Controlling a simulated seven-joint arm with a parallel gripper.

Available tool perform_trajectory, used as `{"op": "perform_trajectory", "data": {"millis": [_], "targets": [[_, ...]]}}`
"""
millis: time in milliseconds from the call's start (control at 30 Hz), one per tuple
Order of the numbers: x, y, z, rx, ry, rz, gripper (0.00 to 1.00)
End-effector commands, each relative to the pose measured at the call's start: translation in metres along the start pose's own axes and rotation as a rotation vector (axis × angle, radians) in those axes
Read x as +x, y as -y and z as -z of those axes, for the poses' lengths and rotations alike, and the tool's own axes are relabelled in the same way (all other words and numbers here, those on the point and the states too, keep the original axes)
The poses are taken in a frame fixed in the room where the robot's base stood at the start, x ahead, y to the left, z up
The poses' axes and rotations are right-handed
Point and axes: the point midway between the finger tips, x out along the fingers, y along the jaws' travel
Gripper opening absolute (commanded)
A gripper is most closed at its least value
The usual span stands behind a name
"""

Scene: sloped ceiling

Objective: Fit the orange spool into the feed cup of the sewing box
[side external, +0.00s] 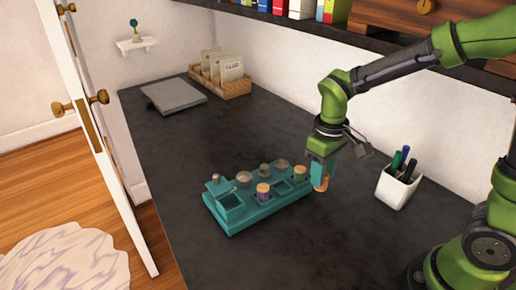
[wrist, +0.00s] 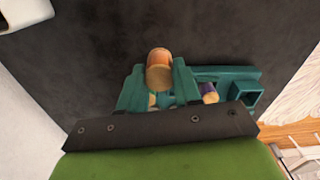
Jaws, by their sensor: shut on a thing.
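My gripper (side external: 318,172) has teal fingers and is shut on the orange spool (side external: 321,184), just off the right end of the teal sewing box (side external: 240,226). In the wrist view the orange spool (wrist: 158,58) sticks out between the fingertips (wrist: 159,75). The box lies on the dark counter. The feed cup appears to be the square, open, empty cup (side external: 230,203) at the box's left end; it also shows in the wrist view (wrist: 246,95). A purple spool (side external: 263,192) and a green spool (side external: 300,173) stand in the box. The gripper hides part of the box in the wrist view.
A white pen cup (side external: 397,188) stands right of my gripper. A grey flat slab (side external: 173,96) and a wooden tray of packets (side external: 221,78) are at the back. A shelf (side external: 300,24) runs above the counter. The counter is clear between the box and the slab.

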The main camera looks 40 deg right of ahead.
Motion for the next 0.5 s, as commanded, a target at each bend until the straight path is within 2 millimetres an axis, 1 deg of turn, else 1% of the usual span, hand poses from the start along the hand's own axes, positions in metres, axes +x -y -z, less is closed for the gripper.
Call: {"op": "perform_trajectory", "data": {"millis": [33, 200, 300, 400, 500], "targets": [[-0.004, -0.004, 0.021, 0.003, 0.000, 0.000, 0.04], [-0.019, -0.019, 0.081, 0.002, 0.003, -0.001, 0.04], [-0.025, -0.028, 0.111, 0.003, 0.002, -0.001, 0.04], [-0.028, -0.037, 0.134, 0.004, 0.002, -0.001, 0.04], [-0.031, -0.044, 0.151, 0.004, 0.001, -0.001, 0.04]]}}
